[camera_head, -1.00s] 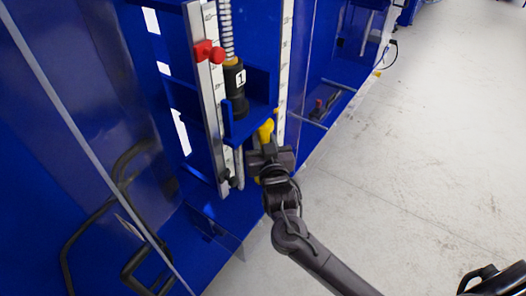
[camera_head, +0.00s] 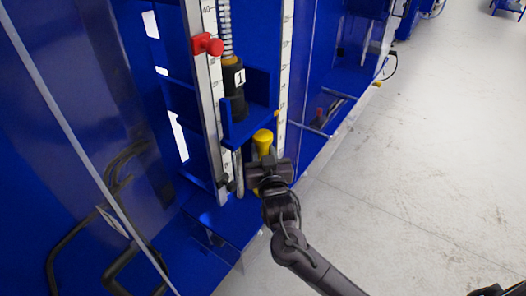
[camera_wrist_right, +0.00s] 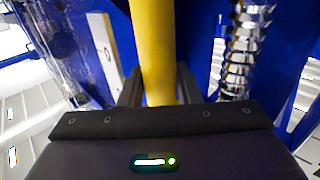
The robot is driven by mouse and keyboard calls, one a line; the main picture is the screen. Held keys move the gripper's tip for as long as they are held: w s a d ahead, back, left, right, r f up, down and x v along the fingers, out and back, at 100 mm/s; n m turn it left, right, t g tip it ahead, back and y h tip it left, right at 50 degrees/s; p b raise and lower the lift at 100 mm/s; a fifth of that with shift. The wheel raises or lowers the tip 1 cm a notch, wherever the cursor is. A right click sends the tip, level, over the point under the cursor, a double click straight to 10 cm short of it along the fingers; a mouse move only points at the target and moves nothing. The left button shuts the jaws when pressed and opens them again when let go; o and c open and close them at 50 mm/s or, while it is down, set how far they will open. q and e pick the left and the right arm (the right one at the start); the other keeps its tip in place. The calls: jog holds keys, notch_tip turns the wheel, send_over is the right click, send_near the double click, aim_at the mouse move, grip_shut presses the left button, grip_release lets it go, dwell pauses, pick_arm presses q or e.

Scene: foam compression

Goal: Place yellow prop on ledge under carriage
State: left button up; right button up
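The yellow prop (camera_head: 263,138) stands roughly upright in my right gripper (camera_head: 267,163). In the right wrist view the prop (camera_wrist_right: 154,45) runs between the two dark fingers (camera_wrist_right: 157,88), which are shut on it. In the head view its top is just in front of and below the right edge of the blue carriage (camera_head: 248,128), apparently outside it. The carriage bears a black cylinder (camera_head: 234,92) marked 1. The blue ledge (camera_head: 232,212) lies low, under the carriage; the prop's lower end is hidden by my gripper. My left gripper is not in view.
A red clamp (camera_head: 207,45) sits on the left scale rail (camera_head: 211,85); another scale (camera_head: 285,70) stands to the right. A spring (camera_head: 225,30) is above the cylinder. A clear panel and black bent tubes (camera_head: 65,240) are at left. The floor (camera_head: 420,170) at right is open.

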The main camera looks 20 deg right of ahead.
jog(key=shift+o, duration=0.4)
jog(key=shift+r, duration=0.1)
jog(key=s+a+b, duration=0.1)
jog(key=s, duration=1.1)
jog(key=shift+a+b, duration=0.2)
jog(key=shift+b, duration=0.1)
